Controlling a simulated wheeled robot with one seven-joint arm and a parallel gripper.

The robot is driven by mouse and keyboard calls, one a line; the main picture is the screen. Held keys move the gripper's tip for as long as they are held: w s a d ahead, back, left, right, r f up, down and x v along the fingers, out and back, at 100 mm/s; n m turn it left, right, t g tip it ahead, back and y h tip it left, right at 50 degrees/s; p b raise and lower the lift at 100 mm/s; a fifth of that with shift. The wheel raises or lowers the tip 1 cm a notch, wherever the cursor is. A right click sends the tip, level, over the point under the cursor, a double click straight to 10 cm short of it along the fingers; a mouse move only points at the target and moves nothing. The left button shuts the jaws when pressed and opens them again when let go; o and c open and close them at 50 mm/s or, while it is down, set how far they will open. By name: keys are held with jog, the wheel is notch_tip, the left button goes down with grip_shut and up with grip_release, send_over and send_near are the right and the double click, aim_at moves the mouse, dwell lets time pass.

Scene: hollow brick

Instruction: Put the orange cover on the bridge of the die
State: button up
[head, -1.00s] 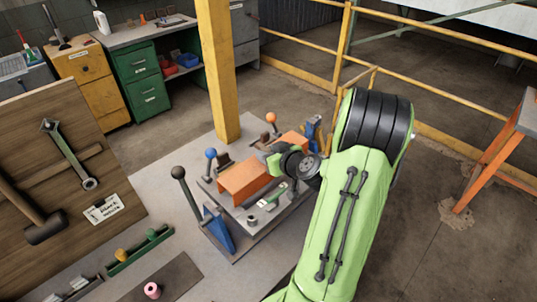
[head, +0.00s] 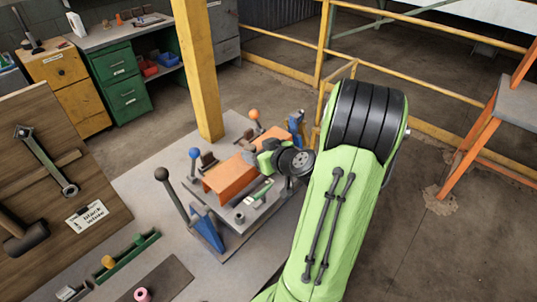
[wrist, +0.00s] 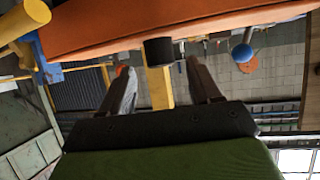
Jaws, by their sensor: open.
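The orange cover (head: 228,178) sits in the die set on the grey table. It also fills the upper part of the wrist view (wrist: 200,22), where the scene appears upside down. A short dark cylinder (wrist: 158,51), apparently a knob on the cover, shows between my fingers. My gripper (wrist: 163,75) is open, with one finger on each side of the knob and visible gaps. In the head view my gripper (head: 256,158) is at the cover's right part and hides some of it. The die's bridge cannot be made out.
A blue-knobbed lever (head: 194,154), an orange-knobbed lever (head: 253,115) and a black-knobbed lever (head: 162,175) stand around the die set. A yellow pillar (head: 198,70) rises behind. A tool board (head: 60,200) is at left. Yellow railings (head: 430,130) are behind my arm.

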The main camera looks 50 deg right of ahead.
jog(key=v, duration=0.9)
jog(key=w+a+n+g+y, duration=0.1)
jog(key=a+n+g+y, duration=0.35)
jog(key=a, duration=1.25)
jog(key=s+a+r+m+g+h, duration=0.2)
jog(key=s+a+r, duration=0.1)
jog(key=s+a, duration=0.4)
jog(key=s, duration=0.3)
jog(key=shift+s+a+r+b, duration=0.2)
jog(key=shift+s+r+b, duration=0.05)
jog(key=shift+r+b, duration=0.1)
jog(key=shift+m+g, duration=0.25)
